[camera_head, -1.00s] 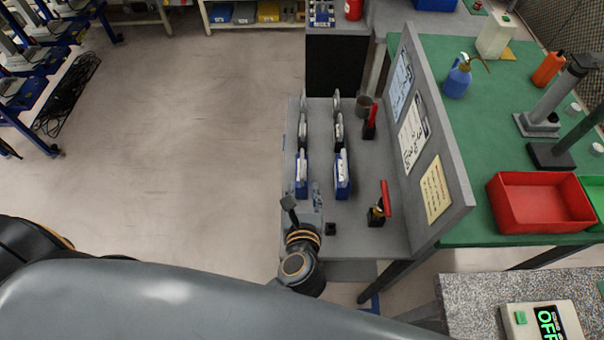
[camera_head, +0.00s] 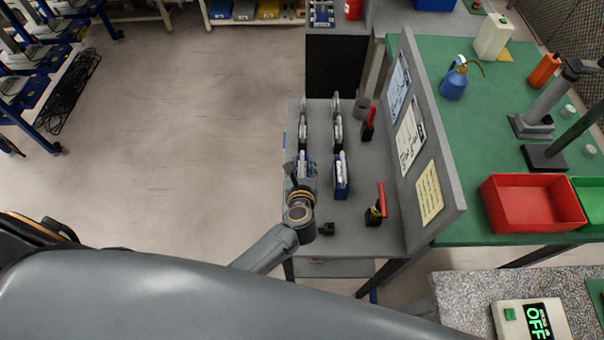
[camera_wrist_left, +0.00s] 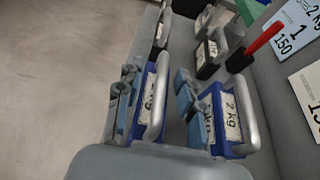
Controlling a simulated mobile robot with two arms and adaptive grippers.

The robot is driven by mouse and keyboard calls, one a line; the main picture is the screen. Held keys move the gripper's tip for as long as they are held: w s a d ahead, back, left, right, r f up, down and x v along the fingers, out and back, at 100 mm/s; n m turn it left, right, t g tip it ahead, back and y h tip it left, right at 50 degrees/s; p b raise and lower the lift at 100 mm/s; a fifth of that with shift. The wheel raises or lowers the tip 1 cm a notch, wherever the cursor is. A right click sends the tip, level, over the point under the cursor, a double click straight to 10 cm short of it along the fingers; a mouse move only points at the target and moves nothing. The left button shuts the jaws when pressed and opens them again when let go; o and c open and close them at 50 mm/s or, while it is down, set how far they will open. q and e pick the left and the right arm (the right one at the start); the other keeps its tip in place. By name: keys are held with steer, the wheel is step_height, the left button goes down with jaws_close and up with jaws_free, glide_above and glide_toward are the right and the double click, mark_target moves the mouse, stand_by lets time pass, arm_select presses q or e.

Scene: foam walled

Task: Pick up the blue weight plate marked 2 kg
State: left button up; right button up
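Two blue weight plates with silver handles stand upright at the near end of a grey bench. The right one (camera_head: 341,182) reads 2 kg on its white label in the left wrist view (camera_wrist_left: 232,117). The left one (camera_head: 307,160) also shows in the wrist view (camera_wrist_left: 145,98); its label is partly hidden and only "kg" can be made out. My left gripper (camera_head: 301,174) is at the left plate. My right gripper is not in view.
A small black block (camera_head: 326,229) lies near my gripper. Open floor is left of the bench.

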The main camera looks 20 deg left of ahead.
arm_select(q)
steer(key=shift+s, duration=0.1)
jaws_close()
steer(key=shift+w+d+r, duration=0.1)
steer(key=shift+w+r, duration=0.2)
